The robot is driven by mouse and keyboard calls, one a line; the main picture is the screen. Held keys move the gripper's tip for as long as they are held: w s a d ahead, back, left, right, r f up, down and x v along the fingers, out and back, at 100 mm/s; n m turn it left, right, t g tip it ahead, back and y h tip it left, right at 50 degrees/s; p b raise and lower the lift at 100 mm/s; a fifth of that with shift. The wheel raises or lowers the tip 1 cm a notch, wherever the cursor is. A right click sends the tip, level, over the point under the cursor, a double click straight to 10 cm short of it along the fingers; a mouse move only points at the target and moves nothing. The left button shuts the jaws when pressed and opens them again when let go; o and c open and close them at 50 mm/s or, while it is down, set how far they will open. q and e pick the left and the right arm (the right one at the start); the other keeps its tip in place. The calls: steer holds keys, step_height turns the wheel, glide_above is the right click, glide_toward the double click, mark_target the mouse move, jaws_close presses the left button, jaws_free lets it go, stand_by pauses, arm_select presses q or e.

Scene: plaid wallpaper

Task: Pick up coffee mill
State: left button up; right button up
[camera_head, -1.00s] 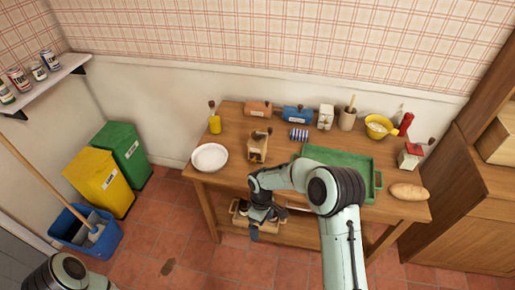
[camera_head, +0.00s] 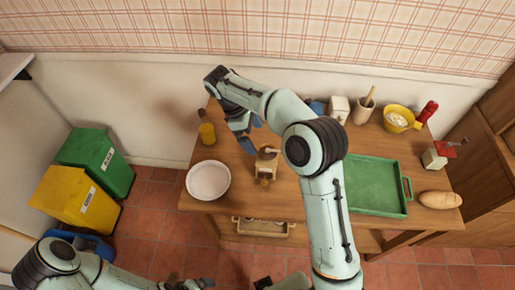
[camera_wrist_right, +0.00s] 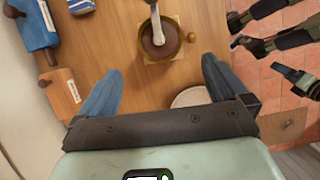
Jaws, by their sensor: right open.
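The wooden coffee mill (camera_head: 265,170), with a round top and a crank, stands upright on the wooden table (camera_head: 235,221), right of the white bowl. In the right wrist view the mill (camera_wrist_right: 158,40) is seen from above, ahead of the fingertips and roughly centred between them. My right gripper (camera_head: 246,141) is open and empty, behind and a little left of the mill; it also shows in the wrist view (camera_wrist_right: 160,82) with its blue fingers spread.
A green tray (camera_head: 375,188), bread (camera_head: 440,200), yellow bowl (camera_head: 398,118) and red-and-white box with a crank (camera_head: 436,156) are at right.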

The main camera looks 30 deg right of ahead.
mark_target(268, 156)
steer(key=x, duration=0.2)
steer(key=b+x, duration=0.1)
steer(key=x, duration=0.2)
steer(key=s+x, duration=0.1)
steer(key=x, duration=0.1)
steer(key=shift+s+d+f+b, duration=0.1)
steer(key=shift+f+b, duration=0.2)
steer(key=shift+b, duration=0.05)
steer(key=shift+d+f, duration=0.15)
steer(key=shift+f, duration=0.3)
steer(key=x, duration=0.4)
steer(key=shift+w+d+f, duration=0.15)
steer(key=shift+w+f, duration=0.05)
steer(key=shift+f, duration=0.1)
arm_select(q)
steer(key=s+f, duration=0.3)
arm_select(e)
steer(key=c, duration=1.3)
